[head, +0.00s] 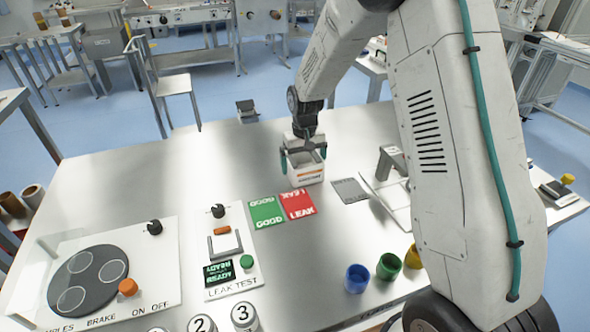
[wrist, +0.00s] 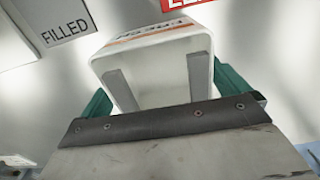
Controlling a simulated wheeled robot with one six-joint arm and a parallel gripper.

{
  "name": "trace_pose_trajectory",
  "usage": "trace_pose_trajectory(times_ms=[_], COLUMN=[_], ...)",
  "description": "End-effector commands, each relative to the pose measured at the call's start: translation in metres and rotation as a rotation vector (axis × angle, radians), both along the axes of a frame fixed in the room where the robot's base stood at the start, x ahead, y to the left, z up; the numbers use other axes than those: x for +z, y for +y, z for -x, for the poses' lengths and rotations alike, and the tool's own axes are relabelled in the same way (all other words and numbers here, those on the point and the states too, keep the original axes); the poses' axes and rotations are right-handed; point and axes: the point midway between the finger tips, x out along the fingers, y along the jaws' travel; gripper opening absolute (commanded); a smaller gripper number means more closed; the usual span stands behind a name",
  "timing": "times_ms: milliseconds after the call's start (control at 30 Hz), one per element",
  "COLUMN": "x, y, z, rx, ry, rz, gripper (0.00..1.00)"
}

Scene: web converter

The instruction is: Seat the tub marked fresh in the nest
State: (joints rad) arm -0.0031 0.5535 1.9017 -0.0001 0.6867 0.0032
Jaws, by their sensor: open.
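A white tub (head: 308,178) with an orange-striped label stands upright on the steel table, just behind the red card. In the wrist view the tub (wrist: 160,52) fills the middle, and its label lettering is partly readable as "FRESH". My gripper (head: 304,155) is over the tub, pointing down, with its teal fingers open on either side of it. In the wrist view the teal fingers show at the tub's two sides; I cannot tell whether they touch it.
A green GOOD card (head: 265,212) and red LEAK card (head: 297,205) lie between tub and panel. A grey FILLED plate (head: 350,190) lies to the right. Blue (head: 357,278), green (head: 388,267) and yellow cups stand at the front right. A turntable panel (head: 150,255) is at left.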

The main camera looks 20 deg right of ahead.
Motion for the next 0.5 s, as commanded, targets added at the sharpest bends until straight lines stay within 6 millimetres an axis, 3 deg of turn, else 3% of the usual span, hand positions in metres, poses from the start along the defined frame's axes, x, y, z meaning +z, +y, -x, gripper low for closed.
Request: trace_pose_trajectory(times_ms=[100,333,433,500], x=[-0.0090,-0.0094,-0.0093,-0.0092], y=[-0.0005,-0.0007,-0.0003,0.0000], z=[0.0004,0.0001,0.0001,0.0000], rx=[-0.001,-0.001,0.000,0.000], ry=[0.001,0.000,0.000,0.000], rz=[0.000,0.000,0.000,0.000], gripper=[1.00,1.00,0.72,0.67])
